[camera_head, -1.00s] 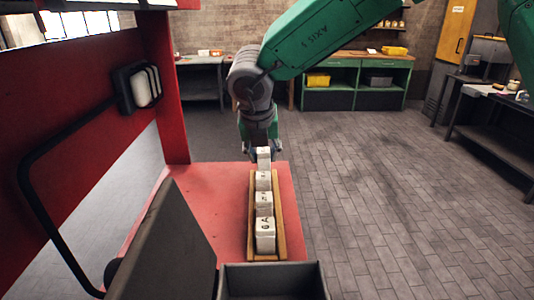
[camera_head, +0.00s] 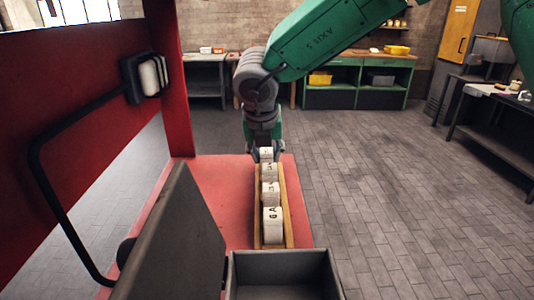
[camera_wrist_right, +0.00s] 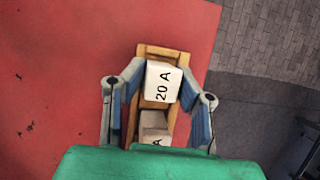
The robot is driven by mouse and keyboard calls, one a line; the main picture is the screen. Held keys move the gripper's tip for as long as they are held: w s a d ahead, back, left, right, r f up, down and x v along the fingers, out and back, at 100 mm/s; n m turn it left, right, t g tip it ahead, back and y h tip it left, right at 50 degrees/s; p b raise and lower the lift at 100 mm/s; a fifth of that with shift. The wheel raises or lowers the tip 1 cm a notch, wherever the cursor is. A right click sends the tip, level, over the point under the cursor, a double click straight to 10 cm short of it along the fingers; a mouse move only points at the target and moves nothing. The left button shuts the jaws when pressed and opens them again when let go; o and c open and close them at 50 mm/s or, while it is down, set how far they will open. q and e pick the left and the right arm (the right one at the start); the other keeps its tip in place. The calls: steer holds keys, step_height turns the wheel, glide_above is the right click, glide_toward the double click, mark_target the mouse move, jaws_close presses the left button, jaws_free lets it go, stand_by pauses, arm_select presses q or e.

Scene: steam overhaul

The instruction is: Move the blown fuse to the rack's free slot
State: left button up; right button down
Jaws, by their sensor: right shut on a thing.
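The wooden rack (camera_head: 288,212) lies lengthwise on the red surface and holds a row of white block fuses, the nearest (camera_head: 272,225) large in the head view. My right gripper (camera_head: 266,150) is at the rack's far end, shut on a white fuse (camera_head: 266,155). In the right wrist view that fuse (camera_wrist_right: 163,82), marked "20 A", sits between the two fingers of my right gripper (camera_wrist_right: 161,84), over the rack's end (camera_wrist_right: 163,52). Its underside is hidden, so I cannot tell whether it is fully seated. Another fuse (camera_wrist_right: 155,122) is close behind it. My left gripper is out of view.
A black holder (camera_head: 133,80) with white fuses is on the red wall (camera_head: 80,90) at left. A grey tilted panel (camera_head: 175,240) and an open grey bin (camera_head: 285,270) stand in front. Bare red surface (camera_head: 215,180) lies left of the rack.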

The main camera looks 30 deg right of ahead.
steer(key=c, duration=1.4)
jaws_free()
steer(key=shift+o, duration=1.2)
steer(key=shift+d, duration=0.45)
steer(key=v, duration=1.1)
steer(key=shift+s+r, duration=0.15)
steer(key=shift+r, duration=0.2)
